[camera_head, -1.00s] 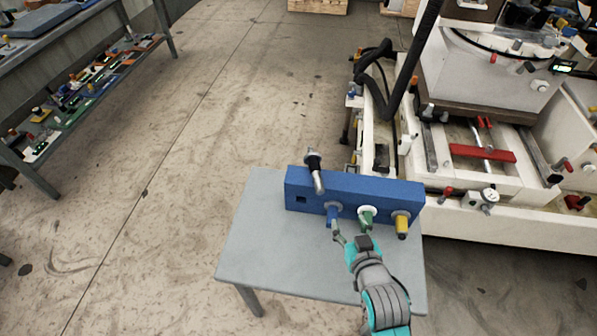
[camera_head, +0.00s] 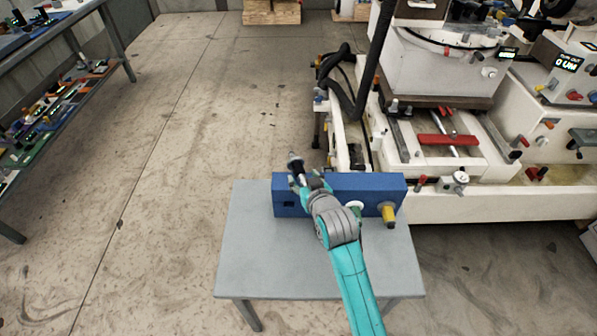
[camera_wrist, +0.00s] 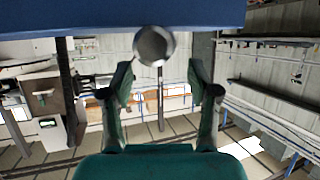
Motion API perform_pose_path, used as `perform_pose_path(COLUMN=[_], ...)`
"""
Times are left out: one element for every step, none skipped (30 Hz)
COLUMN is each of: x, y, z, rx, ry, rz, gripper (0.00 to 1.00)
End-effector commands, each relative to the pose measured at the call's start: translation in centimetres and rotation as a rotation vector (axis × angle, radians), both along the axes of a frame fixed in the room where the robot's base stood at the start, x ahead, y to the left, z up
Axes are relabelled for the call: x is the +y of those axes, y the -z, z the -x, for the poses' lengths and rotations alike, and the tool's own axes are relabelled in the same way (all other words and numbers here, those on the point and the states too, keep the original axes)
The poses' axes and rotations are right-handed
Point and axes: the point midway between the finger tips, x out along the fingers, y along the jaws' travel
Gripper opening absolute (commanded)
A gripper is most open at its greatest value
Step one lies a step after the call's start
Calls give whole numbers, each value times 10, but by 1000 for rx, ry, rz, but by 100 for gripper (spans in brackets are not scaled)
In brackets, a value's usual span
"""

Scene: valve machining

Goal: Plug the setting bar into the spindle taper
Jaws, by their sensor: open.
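The setting bar (camera_head: 295,164), dark with a silver end, stands at the left of a blue rack (camera_head: 375,184) on a small grey table. My gripper (camera_head: 299,182) is at the bar in the head view and hides its lower part. In the wrist view my gripper (camera_wrist: 158,78) has its two fingers spread apart. The round silver end of the bar (camera_wrist: 154,45) shows just beyond the fingertips and between them, below the blue rack's edge (camera_wrist: 60,18). I cannot tell whether a finger touches it. I cannot make out the spindle taper.
A yellow-ended tool (camera_head: 389,214) and a white collar (camera_head: 355,205) show on the rack right of my arm. The grey table (camera_head: 250,260) is otherwise bare. A large white machine (camera_head: 480,205) stands close behind and right. A shelf bench (camera_head: 70,85) is far left.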

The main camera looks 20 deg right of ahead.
Motion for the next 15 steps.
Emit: perform_pose_path(x=[0, 0, -1, -1, -2, -2, -3, -3, -3, -3, -3, -3, -3, -3, -3], y=[1, 2, 3, 6, 8, 11, 13, 15, 17, 19, 20, 21, 22, 23, 23], z=[-3, -4, -8, -11, -15, -20, -24, -28, -33, -36, -39, -42, -44, -46, -47], rx=[0, -1, -2, -1, -1, 0, 0, -1, -2, -1, 0, -1, -2, -2, -2], ry=[0, 0, 0, 1, 1, 1, 1, 1, 1, 0, 0, 0, 0, 0, 0], rz=[0, 0, 0, 0, 0, 0, 0, 0, 0, 0, 0, 0, 0, 0, 0], gripper=[60, 60, 60, 60, 60, 60, 60, 60, 60, 60, 60, 60, 60, 60, 60])
